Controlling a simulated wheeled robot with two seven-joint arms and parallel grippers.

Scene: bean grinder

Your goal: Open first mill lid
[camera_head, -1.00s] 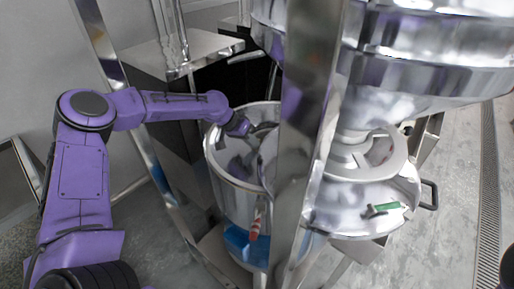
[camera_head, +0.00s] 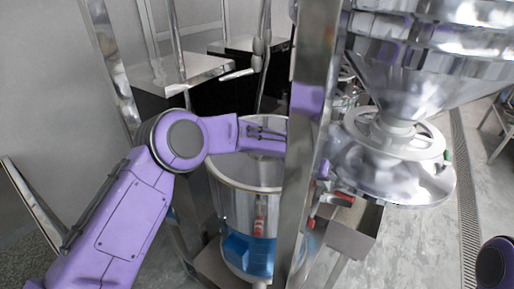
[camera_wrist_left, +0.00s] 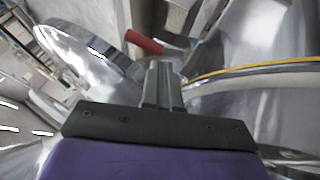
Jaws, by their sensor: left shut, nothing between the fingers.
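The mill's round steel lid (camera_head: 395,185) lies below the conical hopper in the head view, with a pale ring-shaped part around its hub. A green-tipped piece (camera_head: 447,156) shows at its right edge. My left arm reaches across from the left and passes behind a steel post, which hides most of the hand. In the left wrist view my left gripper (camera_wrist_left: 164,85) is shut, its fingers together and empty. A red handle (camera_wrist_left: 144,42) lies just beyond the fingertips there, apart from them as far as I can tell. My right gripper is out of view.
The hopper (camera_head: 420,75) hangs close above the lid. A red-handled clamp (camera_head: 338,199) sits by the lid's left side.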

